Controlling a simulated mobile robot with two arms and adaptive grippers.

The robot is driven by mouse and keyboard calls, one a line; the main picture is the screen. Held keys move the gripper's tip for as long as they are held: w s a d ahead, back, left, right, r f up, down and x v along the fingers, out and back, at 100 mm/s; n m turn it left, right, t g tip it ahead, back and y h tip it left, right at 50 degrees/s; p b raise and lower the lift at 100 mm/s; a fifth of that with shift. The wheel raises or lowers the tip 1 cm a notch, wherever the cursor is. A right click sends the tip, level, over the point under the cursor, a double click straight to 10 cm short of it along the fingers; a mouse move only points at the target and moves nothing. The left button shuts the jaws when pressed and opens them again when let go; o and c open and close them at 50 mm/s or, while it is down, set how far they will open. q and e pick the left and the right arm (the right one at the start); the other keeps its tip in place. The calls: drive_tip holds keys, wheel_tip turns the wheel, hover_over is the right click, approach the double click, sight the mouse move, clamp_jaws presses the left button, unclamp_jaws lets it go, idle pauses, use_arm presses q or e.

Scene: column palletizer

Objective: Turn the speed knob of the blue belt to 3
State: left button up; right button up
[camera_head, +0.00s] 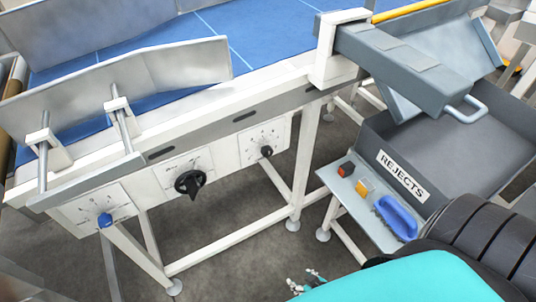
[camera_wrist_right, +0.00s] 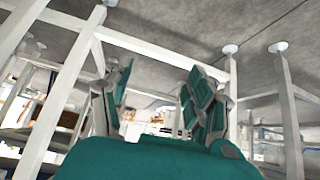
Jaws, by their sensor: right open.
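The blue belt (camera_head: 225,30) runs along the top of a white conveyor frame. Three dial plates hang on its near side: one with a blue knob (camera_head: 105,220) at the left, one with a large black knob (camera_head: 188,183) in the middle and one with a small black knob (camera_head: 266,152) at the right. The dial markings are too small to read. My right gripper (camera_head: 308,281) shows at the bottom edge, low and apart from all the knobs. In the wrist view its teal fingers (camera_wrist_right: 158,95) are spread, with nothing between them. My left gripper is not in view.
A grey bin (camera_head: 470,140) labelled REJECTS stands at the right. A small shelf (camera_head: 345,193) beside it holds a red-black block (camera_head: 346,169), a yellow piece (camera_head: 366,187) and a blue-handled brush (camera_head: 398,217). White frame legs (camera_head: 302,165) stand below the conveyor. The floor before the dials is clear.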

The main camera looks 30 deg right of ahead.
drive_tip(key=w+d+r+m+t+b, duration=0.1)
drive_tip(key=w+d+r+t, duration=0.15)
drive_tip(key=w+r, duration=0.35)
drive_tip(key=w+d+r+t, duration=0.1)
drive_tip(key=w+r+t, duration=0.3)
drive_tip(key=r, duration=0.5)
drive_tip(key=t, duration=0.4)
approach(269, 153)
drive_tip(key=shift+m+h, duration=0.4)
drive_tip(key=w, duration=1.1)
drive_tip(key=shift+f+p, duration=0.1)
drive_tip(key=shift+p, duration=0.3)
drive_tip(key=c, duration=1.2)
